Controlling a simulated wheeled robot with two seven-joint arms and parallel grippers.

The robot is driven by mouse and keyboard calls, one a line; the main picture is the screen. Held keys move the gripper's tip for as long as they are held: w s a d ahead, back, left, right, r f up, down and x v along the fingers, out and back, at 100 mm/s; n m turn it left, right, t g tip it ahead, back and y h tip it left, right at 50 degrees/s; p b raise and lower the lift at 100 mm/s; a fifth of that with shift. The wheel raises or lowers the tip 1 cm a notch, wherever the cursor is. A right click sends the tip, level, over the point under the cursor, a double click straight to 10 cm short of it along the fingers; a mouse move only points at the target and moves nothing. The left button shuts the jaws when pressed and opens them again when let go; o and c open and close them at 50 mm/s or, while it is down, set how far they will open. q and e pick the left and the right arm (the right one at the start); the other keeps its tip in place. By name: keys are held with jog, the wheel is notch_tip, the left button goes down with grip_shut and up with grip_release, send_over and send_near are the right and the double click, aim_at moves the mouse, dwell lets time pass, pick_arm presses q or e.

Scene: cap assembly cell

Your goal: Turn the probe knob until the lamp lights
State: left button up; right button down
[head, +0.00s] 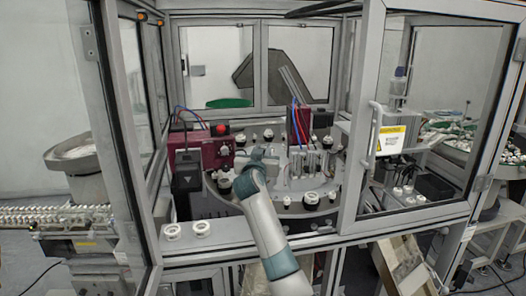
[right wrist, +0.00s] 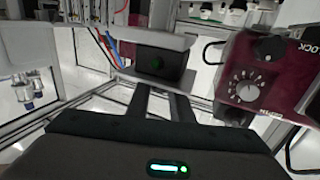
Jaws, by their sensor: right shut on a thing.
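A maroon box (head: 203,150) stands at the left of the cell, with a red dome (head: 222,129) on top; I cannot tell if the dome is lit. In the right wrist view the box's face carries a white dial with a pointer knob (right wrist: 248,86) and a black knob (right wrist: 270,47) beside "LOCK" lettering. My right gripper (head: 257,156) is just right of the box in the head view. My left gripper is out of view.
A round table (head: 300,207) with black and white parts lies around and beyond the gripper. A second maroon unit (head: 299,124) with red and blue wires stands behind. Cell frame posts (head: 362,110) flank the opening. White rings (head: 173,231) lie on the front ledge.

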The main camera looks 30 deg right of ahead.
jog(key=n+t+y, duration=0.2)
jog(key=y, duration=0.1)
jog(key=n+t+y, duration=0.1)
jog(key=n+y, duration=0.2)
jog(key=shift+t, duration=0.4)
jog(key=shift+n+t+y, duration=0.3)
jog(key=shift+n+y, duration=0.7)
jog(key=shift+y, duration=0.9)
jog(key=c, duration=1.6)
grip_release()
jog(key=shift+s, duration=0.1)
